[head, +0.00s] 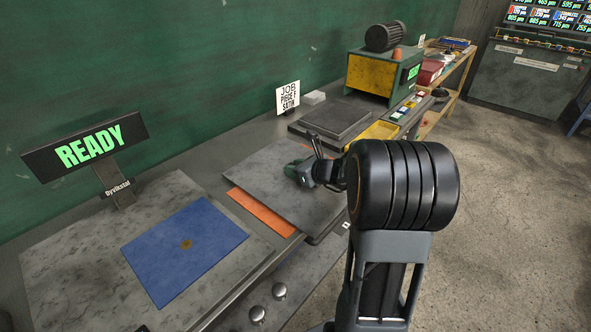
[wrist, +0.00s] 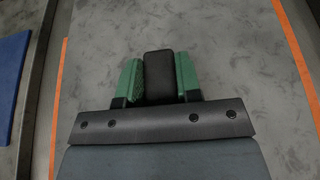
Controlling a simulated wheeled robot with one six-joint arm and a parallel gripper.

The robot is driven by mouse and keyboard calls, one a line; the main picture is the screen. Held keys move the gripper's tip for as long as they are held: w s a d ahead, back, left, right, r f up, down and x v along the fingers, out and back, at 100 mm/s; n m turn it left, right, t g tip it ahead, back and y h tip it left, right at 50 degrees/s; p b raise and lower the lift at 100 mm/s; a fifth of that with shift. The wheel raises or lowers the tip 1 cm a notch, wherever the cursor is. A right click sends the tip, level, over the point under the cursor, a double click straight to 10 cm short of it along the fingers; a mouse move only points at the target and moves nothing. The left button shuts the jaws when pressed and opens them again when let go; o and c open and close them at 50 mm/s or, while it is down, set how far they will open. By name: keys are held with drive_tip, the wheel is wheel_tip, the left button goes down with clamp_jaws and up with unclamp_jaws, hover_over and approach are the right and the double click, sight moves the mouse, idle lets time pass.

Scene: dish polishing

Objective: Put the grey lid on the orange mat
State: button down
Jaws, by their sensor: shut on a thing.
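The grey lid (head: 265,165) is a broad, flat, mottled plate in the middle of the bench in the head view. It fills most of the wrist view (wrist: 220,40). My gripper (head: 300,172) is shut on the lid's black handle, with a green fingertip on each side of it in the wrist view (wrist: 158,78). The orange mat (head: 262,212) lies under the lid and is mostly hidden. A strip of it shows along the lid's near left side, and orange strips show on both sides in the wrist view (wrist: 300,60). I cannot tell whether lid and mat touch.
A blue mat (head: 185,245) with a brown spot lies on a grey slab at the left, below a READY sign (head: 88,146). A dark flat plate (head: 336,116) and a yellow-fronted machine (head: 372,78) stand farther back. Two round knobs (head: 279,291) are at the bench front.

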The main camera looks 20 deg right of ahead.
drive_tip(key=shift+f, duration=0.15)
drive_tip(key=c, duration=0.8)
unclamp_jaws()
drive_tip(key=shift+r, duration=0.2)
drive_tip(key=shift+s+d+r, duration=0.15)
drive_tip(key=shift+s+d, duration=0.05)
drive_tip(key=shift+s, duration=0.1)
drive_tip(key=p+v, duration=0.1)
drive_tip(key=v, duration=1)
drive_tip(key=shift+s, duration=0.15)
